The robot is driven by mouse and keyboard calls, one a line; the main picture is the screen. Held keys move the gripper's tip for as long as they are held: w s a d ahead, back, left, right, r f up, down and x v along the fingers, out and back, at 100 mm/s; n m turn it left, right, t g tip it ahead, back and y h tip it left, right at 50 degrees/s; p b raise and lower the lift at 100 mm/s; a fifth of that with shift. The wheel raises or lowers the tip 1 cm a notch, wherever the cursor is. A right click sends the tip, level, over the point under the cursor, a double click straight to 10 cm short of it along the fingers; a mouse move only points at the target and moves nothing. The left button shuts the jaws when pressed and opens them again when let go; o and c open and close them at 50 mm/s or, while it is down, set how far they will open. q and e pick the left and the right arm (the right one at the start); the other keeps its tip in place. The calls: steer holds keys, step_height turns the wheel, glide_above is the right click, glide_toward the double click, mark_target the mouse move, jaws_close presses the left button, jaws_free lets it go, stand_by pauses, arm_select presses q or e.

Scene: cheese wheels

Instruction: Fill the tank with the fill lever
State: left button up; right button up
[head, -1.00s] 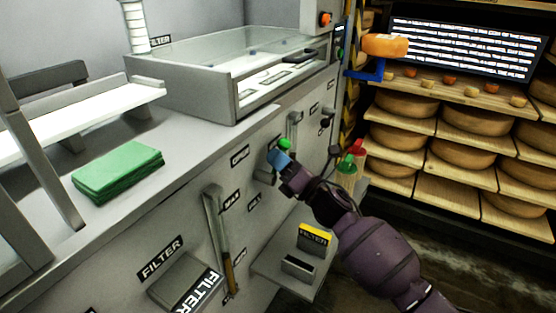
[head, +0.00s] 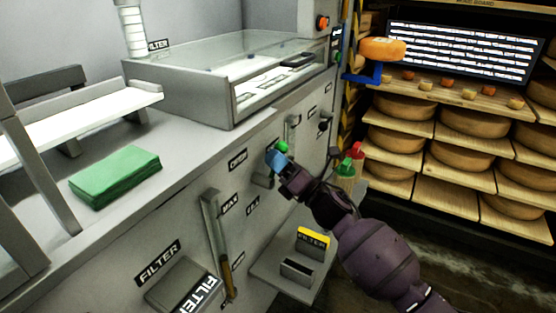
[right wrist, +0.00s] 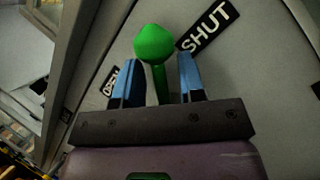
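The lever's green knob (head: 283,146) shows at the front panel of the grey tank (head: 180,90). In the right wrist view the green knob (right wrist: 155,43) and its stem stand between my blue fingertips, with a gap on each side of the stem. My right gripper (head: 277,158) is open around the lever. An OPEN label (right wrist: 110,80) lies to the left and a SHUT label (right wrist: 208,30) to the right of the knob. A gauge (head: 218,240) by a MAX label shows amber low in its tube. My left gripper is out of view.
A small shelf (head: 275,262) with a yellow-topped filter box (head: 312,240) juts out below my right arm. Red and green bottles (head: 350,165) stand beyond the gripper. Racks of cheese wheels (head: 400,140) are at the right.

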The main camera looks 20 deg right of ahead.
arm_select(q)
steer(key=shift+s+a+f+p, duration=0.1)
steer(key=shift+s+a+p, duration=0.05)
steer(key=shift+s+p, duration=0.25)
arm_select(e)
steer(key=v, duration=1)
steer(key=shift+s+d, duration=0.25)
steer(key=shift+s, duration=0.05)
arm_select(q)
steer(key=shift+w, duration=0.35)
arm_select(e)
steer(key=shift+f, duration=0.1)
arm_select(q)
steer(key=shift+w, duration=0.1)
